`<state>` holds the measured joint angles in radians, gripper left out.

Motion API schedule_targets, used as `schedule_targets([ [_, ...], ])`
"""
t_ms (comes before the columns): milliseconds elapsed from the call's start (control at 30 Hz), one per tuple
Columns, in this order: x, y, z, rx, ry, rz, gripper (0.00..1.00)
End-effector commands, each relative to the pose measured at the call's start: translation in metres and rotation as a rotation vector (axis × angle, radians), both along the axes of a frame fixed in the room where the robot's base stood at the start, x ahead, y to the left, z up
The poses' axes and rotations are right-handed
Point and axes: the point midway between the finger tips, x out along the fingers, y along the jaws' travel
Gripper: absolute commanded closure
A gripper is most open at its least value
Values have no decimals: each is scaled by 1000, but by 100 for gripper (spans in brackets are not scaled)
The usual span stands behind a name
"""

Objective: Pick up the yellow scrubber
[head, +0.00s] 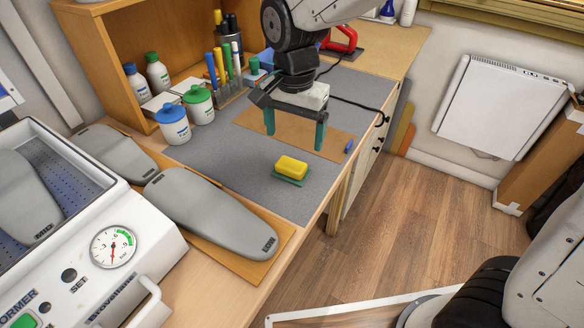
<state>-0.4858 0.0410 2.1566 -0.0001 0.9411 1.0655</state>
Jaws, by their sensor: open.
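The yellow scrubber (291,167) is a small yellow block with a green base. It lies on the grey mat (238,160) near the bench's front edge. My gripper (295,136) is open, with its two green fingers spread and pointing down. It hangs behind the scrubber in the head view, over a brown board, with nothing between its fingers. The fingers are apart from the scrubber. How high the fingertips are above the board is hard to tell.
Two grey insole forms (215,213) lie left of the scrubber. Blue-lidded (173,123) and green-lidded (199,104) jars and a pen rack (231,90) stand at the back left. A small blue item (348,146) lies right of the gripper. Mat around the scrubber is clear.

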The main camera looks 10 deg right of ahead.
Motion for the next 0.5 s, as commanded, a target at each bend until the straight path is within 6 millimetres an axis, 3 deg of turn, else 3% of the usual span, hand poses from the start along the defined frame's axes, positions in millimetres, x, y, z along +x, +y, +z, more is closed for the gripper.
schedule_targets([
  [100, 3, 7, -11, -2, 5, -18, 15],
  [500, -1, 5, -61, -3, 6, -23, 15],
])
